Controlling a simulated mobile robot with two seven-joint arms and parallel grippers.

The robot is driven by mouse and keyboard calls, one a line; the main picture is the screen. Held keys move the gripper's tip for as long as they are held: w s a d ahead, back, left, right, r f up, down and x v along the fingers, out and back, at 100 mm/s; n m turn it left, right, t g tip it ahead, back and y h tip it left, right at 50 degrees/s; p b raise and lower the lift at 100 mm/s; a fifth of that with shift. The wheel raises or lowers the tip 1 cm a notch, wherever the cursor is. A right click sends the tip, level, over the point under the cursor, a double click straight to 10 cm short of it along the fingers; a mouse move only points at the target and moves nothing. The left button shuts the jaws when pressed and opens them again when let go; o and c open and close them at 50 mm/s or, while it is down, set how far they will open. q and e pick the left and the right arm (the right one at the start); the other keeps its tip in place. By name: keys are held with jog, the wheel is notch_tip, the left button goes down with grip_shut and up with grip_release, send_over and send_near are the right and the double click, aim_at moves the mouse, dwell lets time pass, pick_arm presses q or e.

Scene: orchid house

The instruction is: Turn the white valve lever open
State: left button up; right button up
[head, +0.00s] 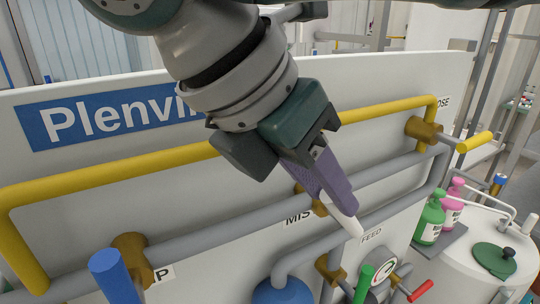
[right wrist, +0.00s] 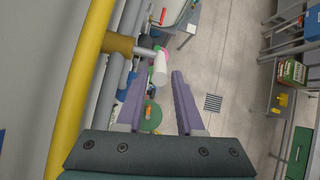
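The white valve lever (head: 349,225) is partly hidden behind my right gripper (head: 330,195) in the head view, near the MIS... label on the pipe panel. Only its white end shows, pointing down and to the right. In the right wrist view, the white lever (right wrist: 159,68) lies just ahead of and between the two purple fingertips. The fingers of my right gripper (right wrist: 160,82) are apart with a gap between them; contact with the lever cannot be made out. My left gripper is not in view.
A yellow pipe (head: 110,168) and grey pipes run across the panel close to my right gripper. Other levers are blue (head: 113,277), yellow (head: 474,142), green (head: 363,284) and red (head: 420,291).

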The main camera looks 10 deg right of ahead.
jog(key=shift+v, duration=2.4)
jog(key=shift+c, duration=0.3)
